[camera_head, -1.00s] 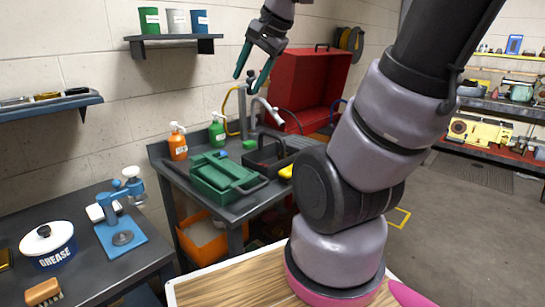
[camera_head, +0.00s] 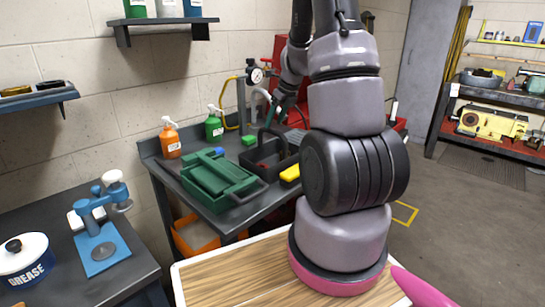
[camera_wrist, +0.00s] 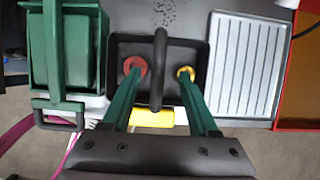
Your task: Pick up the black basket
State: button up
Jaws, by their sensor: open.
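The black basket (camera_head: 262,167) stands on the dark bench, with its arched handle upright. In the wrist view the basket (camera_wrist: 201,60) is seen from above, its handle (camera_wrist: 158,70) running up the middle. A round red thing (camera_wrist: 134,65) and a round yellow thing (camera_wrist: 186,73) show inside it, by my fingertips. My gripper (camera_wrist: 161,78) is open and empty, its green fingers on either side of the handle in the picture. In the head view my gripper (camera_head: 283,110) is above the basket, partly hidden by my arm. I cannot tell whether it touches the handle.
A green toolbox (camera_head: 212,182) stands close left of the basket; it also shows in the wrist view (camera_wrist: 65,60). A yellow thing (camera_head: 290,173) lies at the basket's front. Orange (camera_head: 170,142) and green (camera_head: 213,128) bottles stand behind. A ribbed tray (camera_wrist: 245,65) is right of the basket.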

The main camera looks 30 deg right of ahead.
jog(key=x, duration=0.3)
jog(key=shift+s, duration=0.1)
jog(key=x, duration=0.4)
jog(key=shift+s+f, duration=0.25)
jog(key=shift+f, duration=0.05)
jog(key=shift+w+f, duration=0.2)
jog(key=shift+f, duration=0.15)
jog(key=shift+r, duration=0.1)
grip_shut()
